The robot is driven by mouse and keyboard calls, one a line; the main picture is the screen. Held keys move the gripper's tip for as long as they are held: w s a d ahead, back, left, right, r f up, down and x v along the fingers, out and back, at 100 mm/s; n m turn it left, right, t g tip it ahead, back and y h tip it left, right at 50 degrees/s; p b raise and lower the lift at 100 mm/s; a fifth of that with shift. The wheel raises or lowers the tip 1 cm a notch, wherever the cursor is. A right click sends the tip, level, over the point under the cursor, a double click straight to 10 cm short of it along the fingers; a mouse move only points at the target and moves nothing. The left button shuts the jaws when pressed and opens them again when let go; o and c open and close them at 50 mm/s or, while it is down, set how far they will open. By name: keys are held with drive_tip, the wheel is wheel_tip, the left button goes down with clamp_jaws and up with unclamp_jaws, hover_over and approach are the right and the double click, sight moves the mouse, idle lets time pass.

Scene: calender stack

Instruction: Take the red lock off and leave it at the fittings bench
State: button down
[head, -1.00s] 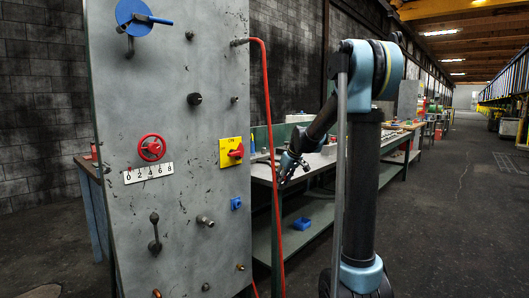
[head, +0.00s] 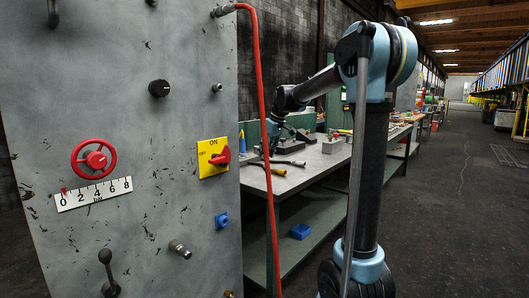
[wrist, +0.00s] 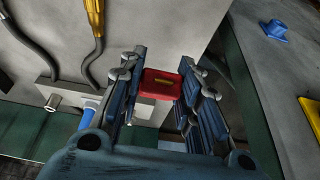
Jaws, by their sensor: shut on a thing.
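In the head view my gripper (head: 270,138) is over the fittings bench (head: 318,160), beyond the panel's right edge; the lock cannot be made out there. The bench top is behind the lock in the wrist view; whether they touch cannot be told. The yellow switch plate (head: 207,170) with its red handle (head: 220,158) is on the grey panel.
The grey panel (head: 130,130) stands at the left, with a red handwheel (head: 80,162), knobs and a blue fitting (head: 222,221). A red hose (head: 264,130) hangs down its right edge. The aisle is clear.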

drive_tip(key=shift+a, duration=0.25)
hover_over(264, 181)
drive_tip(key=shift+s+d+f, duration=0.1)
drive_tip(key=shift+d+f, duration=0.1)
drive_tip(key=shift+f, duration=1.95)
drive_tip(key=shift+d+f, duration=0.2)
drive_tip(key=shift+f, duration=1.9)
drive_tip(key=shift+f, duration=1.2)
drive_tip(key=c, duration=1.1)
unclamp_jaws()
drive_tip(key=o, duration=0.3)
